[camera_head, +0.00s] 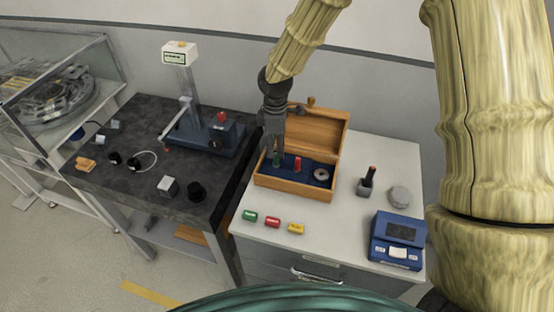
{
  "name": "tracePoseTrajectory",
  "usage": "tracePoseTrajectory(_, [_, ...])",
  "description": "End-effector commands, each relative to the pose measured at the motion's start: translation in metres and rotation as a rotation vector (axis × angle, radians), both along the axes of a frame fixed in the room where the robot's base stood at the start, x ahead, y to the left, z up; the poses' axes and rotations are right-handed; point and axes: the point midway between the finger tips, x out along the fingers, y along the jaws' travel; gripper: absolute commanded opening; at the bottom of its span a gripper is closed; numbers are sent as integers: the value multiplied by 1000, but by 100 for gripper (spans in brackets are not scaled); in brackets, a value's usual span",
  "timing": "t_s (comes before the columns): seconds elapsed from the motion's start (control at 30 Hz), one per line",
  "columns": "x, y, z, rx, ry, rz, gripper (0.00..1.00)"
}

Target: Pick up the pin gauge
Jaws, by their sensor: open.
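An open wooden box (292,190) with a dark blue lining stands on the white cabinet top. A green upright piece (276,160) and a red upright piece (297,164) stand in it, with a grey ring (321,174) to their right. These look like gauges, but I cannot tell for sure which is the pin gauge. My gripper (272,149) is open and points down over the left part of the box, close to the green piece. It partly hides that piece, and I cannot tell whether they touch.
The raised box lid (313,133) is behind the gripper. A small holder (365,187), a blue device (398,240) and a dark bench (140,140) with a measuring stand (187,95) are nearby.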

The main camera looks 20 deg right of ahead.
Motion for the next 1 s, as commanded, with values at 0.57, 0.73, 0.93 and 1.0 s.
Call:
tracePoseTrajectory(0.57, [-4, -1, -45, -1, 1, 3, 41])
tracePoseTrajectory(0.73, [-4, -1, -46, 0, 0, 3, 41])
tracePoseTrajectory(0.93, [-4, -2, -46, 0, 0, 2, 18])
tracePoseTrajectory(1.0, [-4, -2, -46, 0, 0, 2, 5])
